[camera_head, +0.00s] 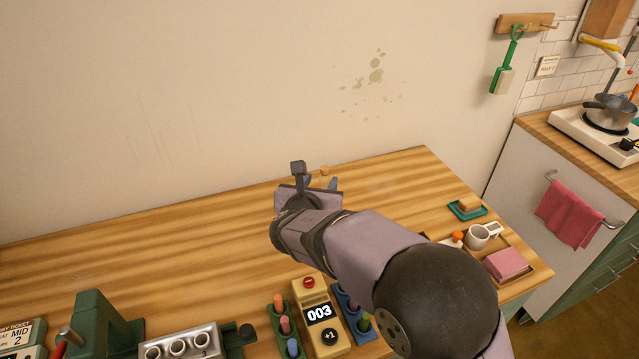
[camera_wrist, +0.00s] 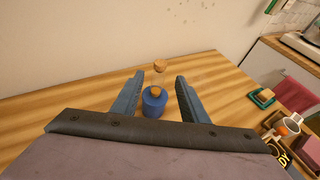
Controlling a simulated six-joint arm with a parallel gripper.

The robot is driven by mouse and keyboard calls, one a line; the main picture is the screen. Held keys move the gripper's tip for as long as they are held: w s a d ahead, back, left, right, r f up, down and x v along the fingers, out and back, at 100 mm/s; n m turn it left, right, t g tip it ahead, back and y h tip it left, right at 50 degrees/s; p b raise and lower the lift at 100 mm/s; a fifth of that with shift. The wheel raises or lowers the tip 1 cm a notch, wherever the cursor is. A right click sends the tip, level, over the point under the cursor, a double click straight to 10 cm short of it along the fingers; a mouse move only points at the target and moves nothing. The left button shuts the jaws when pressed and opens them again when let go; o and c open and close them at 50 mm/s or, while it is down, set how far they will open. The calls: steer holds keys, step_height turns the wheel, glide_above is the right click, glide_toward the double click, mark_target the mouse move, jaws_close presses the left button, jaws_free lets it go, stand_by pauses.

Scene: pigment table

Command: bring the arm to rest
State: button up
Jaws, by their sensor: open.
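My gripper (camera_head: 322,184) is open above the back part of the wooden table (camera_head: 400,190). In the wrist view its two blue-grey fingers (camera_wrist: 158,95) stand well apart. A blue bottle (camera_wrist: 153,104) with a tan top shows between the fingers, with no visible contact. I cannot tell how deep between them it is. A small round tan cork-like piece (camera_wrist: 160,66) shows just beyond the bottle, and its top also shows behind the gripper in the head view (camera_head: 325,170). My arm hides the bottle in the head view.
A counter reading 003 (camera_head: 318,312), peg holders, a metal block with holes (camera_head: 180,342) and a green device (camera_head: 97,325) line the front. At right are a green dish (camera_head: 467,210), a mug (camera_head: 477,237) and a pink block (camera_head: 506,263). The left middle is clear; a wall stands behind.

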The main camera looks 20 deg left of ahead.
steer(key=s+d+f+m+g+h+p, duration=0.1)
steer(key=s+d+f+m+g+h, duration=0.15)
steer(key=d+m, duration=0.85)
steer(key=s+d+f+m+g+h+p, duration=0.1)
steer(key=d+m+g+h+p, duration=0.25)
steer(key=d, duration=1.35)
steer(key=s+d+f+m+g+b, duration=0.3)
steer(key=s+d+f+m+g, duration=0.15)
steer(key=s+d+m, duration=0.65)
steer(key=s+d+f+m+g+y, duration=0.2)
steer(key=s+f+m+y, duration=0.1)
steer(key=s+m, duration=0.7)
steer(key=m, duration=0.3)
steer(key=shift+s+d+f, duration=0.15)
steer(key=shift+s+d, duration=0.2)
steer(key=shift+s, duration=0.05)
steer(key=shift+g, duration=0.25)
